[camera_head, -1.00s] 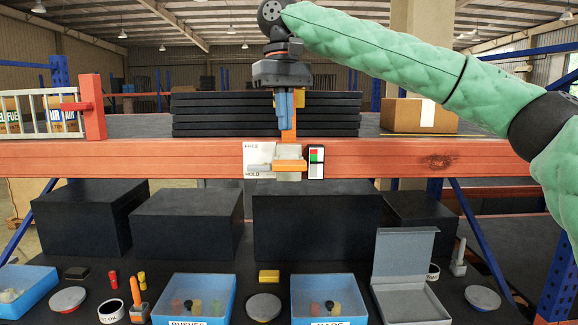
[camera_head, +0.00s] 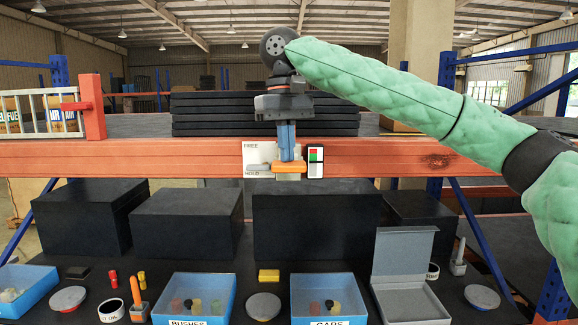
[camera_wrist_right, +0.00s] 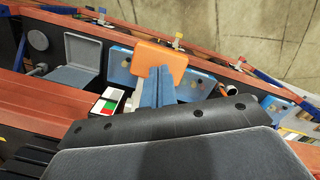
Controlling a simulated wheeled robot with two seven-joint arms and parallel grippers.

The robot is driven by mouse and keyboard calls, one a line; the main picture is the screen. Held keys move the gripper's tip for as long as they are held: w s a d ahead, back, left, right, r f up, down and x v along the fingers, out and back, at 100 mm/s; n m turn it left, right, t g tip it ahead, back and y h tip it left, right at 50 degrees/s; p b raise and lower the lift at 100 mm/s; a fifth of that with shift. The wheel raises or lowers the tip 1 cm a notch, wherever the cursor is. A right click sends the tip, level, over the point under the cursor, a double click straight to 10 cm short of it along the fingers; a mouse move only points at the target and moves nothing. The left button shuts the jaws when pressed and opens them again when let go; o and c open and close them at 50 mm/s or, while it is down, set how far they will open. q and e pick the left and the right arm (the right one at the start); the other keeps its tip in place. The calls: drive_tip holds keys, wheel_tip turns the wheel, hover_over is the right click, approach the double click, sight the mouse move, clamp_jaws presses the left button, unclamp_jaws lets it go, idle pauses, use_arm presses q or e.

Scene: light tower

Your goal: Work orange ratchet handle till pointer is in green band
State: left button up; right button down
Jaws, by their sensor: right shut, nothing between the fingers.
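The orange ratchet handle (camera_head: 289,167) is on the front of the orange beam and points out toward me, low, so its end shows as a wide orange block. It also shows in the wrist view (camera_wrist_right: 160,62). My right gripper (camera_head: 287,157) has its blue fingers shut with nothing between them. The fingertips are at the handle's top side and seem to touch it; the wrist view (camera_wrist_right: 163,72) shows them against it. The gauge (camera_head: 316,161) right of the handle has red and green bands; its pointer is too small to make out. My left gripper is out of view.
A white FREE/HOLD plate (camera_head: 258,158) with a grey lever is left of the handle. Black stacked slabs (camera_head: 220,115) lie on the shelf behind. Below are black boxes (camera_head: 315,220), blue bins (camera_head: 194,300) and an open grey case (camera_head: 405,270).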

sight(286, 167)
drive_tip(key=shift+f, duration=0.1)
drive_tip(key=shift+f, duration=2.05)
drive_tip(key=shift+r, duration=0.1)
